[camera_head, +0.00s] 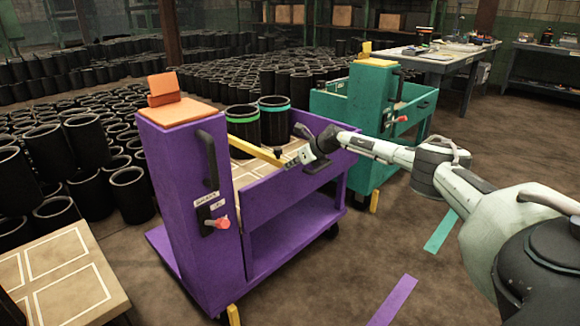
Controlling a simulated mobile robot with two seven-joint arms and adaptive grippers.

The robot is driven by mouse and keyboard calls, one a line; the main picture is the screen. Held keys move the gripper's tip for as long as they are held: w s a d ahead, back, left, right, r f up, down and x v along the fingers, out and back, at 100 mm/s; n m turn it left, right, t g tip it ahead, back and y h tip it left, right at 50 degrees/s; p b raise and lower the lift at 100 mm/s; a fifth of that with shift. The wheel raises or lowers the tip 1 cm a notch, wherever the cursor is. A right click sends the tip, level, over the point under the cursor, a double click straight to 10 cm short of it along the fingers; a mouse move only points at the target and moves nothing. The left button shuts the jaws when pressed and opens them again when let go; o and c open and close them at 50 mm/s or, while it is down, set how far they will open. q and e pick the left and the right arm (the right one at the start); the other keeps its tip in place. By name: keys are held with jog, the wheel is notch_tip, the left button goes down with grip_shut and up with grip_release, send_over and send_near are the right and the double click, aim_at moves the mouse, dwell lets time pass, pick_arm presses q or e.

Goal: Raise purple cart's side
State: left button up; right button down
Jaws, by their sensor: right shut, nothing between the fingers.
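The purple cart (187,180) stands in the middle left, with a tall purple end post and a wooden deck. Its purple side panel (277,198) faces me and slants up toward the right along the deck. My right gripper (293,160) is at the top edge of this panel, near a dark handle or slot (320,163). It looks shut and empty; whether it touches the panel I cannot tell. A yellow bar (256,149) runs from the post toward the gripper. Two black sleeves, one green-banded (243,128) and one teal-banded (275,121), stand on the deck. My left gripper is out of view.
A teal cart (372,115) stands just behind at the right. Many black sleeves (70,155) crowd the floor at the left and back. A wooden pallet top (62,275) is at the lower left. Floor with purple (392,301) and teal (441,231) strips is open in front.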

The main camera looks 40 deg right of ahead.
jog(key=shift+w+a, duration=0.35)
jog(key=shift+w, duration=0.55)
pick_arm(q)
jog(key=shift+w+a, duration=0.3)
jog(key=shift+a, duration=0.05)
pick_arm(e)
jog(key=shift+s, duration=0.1)
jog(key=shift+s+d, duration=0.1)
jog(key=shift+d, duration=0.05)
